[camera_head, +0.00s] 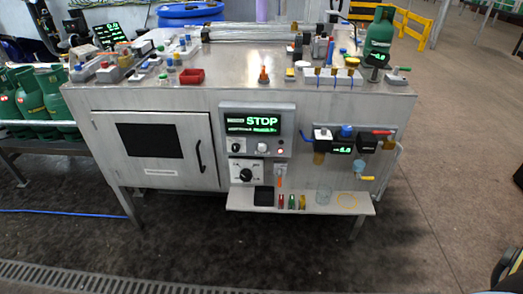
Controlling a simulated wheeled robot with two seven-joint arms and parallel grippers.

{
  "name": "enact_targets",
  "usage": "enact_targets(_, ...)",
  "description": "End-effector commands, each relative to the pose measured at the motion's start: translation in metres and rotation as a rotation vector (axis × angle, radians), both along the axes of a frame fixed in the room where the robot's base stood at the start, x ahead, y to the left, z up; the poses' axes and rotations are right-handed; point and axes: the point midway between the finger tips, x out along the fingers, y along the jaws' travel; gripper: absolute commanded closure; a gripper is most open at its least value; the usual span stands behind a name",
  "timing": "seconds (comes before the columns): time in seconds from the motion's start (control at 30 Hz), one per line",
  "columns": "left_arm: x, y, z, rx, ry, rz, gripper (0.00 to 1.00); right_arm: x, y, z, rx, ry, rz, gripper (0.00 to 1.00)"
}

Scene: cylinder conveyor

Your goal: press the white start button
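A control panel (222,112) is on the front of a steel workbench, with a screen (261,120) reading STOP in green. Below the screen is a small round white button (262,147), between a dark knob (236,147) and a small red light (281,152). Its label is too small to read. Neither of my grippers is in view.
A cabinet door (185,165) is left of the panel, and valves are at right. A narrow shelf (240,203) juts out below. Green cylinders (30,98) stand at left; the front floor looks clear.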

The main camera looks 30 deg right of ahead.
Motion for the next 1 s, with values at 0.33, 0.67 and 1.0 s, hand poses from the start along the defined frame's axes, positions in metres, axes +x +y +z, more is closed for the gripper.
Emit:
enact_targets(0.33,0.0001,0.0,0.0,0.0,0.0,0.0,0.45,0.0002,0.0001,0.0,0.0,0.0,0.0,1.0)
enact_targets(0.67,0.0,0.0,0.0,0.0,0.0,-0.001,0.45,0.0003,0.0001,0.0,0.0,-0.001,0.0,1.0)
enact_targets(1.0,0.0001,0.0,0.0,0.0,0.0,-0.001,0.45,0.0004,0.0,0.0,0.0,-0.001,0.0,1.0)
